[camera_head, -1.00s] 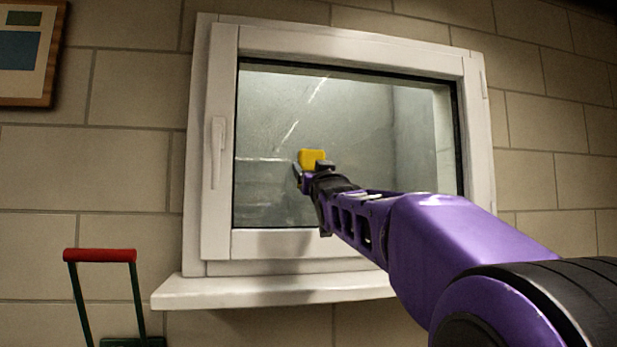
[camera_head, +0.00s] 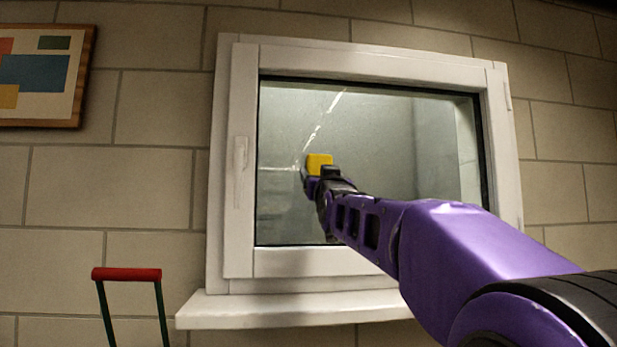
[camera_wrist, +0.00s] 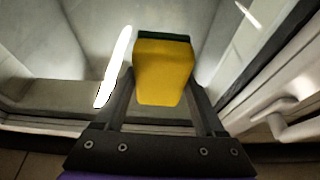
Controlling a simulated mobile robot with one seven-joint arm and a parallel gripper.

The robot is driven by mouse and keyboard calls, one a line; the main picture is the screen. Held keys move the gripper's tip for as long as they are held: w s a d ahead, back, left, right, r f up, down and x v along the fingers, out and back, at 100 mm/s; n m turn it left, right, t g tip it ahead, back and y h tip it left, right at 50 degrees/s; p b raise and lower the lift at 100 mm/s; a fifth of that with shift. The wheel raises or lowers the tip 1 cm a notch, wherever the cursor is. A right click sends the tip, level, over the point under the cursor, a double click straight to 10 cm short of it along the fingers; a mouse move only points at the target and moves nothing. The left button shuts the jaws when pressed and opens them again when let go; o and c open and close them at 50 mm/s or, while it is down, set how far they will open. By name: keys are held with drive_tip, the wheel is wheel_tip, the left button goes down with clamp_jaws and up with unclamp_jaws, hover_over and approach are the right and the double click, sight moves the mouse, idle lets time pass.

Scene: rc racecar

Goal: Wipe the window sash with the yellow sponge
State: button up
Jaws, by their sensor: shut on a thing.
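The yellow sponge (camera_head: 319,164) is held at the end of my purple arm, in front of the window glass. In the wrist view the sponge (camera_wrist: 163,72) has a dark green far face and sits between the fingers of my gripper (camera_wrist: 164,88), which is shut on it. In the head view my gripper (camera_head: 318,176) overlaps the left-middle of the pane. The white window sash (camera_head: 330,262) frames the glass, with a handle (camera_head: 240,172) on its left side. The handle (camera_wrist: 278,105) also shows at the right of the wrist view. I cannot tell whether the sponge touches the glass.
A white sill (camera_head: 290,309) juts out below the window. A red-topped handle on green bars (camera_head: 127,274) stands at the lower left. A framed picture (camera_head: 40,75) hangs on the block wall at the upper left.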

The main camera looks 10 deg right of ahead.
drive_tip(key=shift+d+f+b, duration=0.2)
drive_tip(key=shift+d+b, duration=0.25)
drive_tip(key=shift+b, duration=0.2)
drive_tip(key=shift+d+b, duration=0.35)
drive_tip(key=shift+d, duration=0.15)
drive_tip(key=shift+d+r, duration=0.15)
drive_tip(key=shift+d, duration=0.2)
drive_tip(key=shift+d+p, duration=1.65)
drive_tip(key=shift+d, duration=0.3)
drive_tip(key=shift+d+r+p, duration=0.15)
drive_tip(key=shift+d+p, duration=1.15)
drive_tip(key=shift+d, duration=0.35)
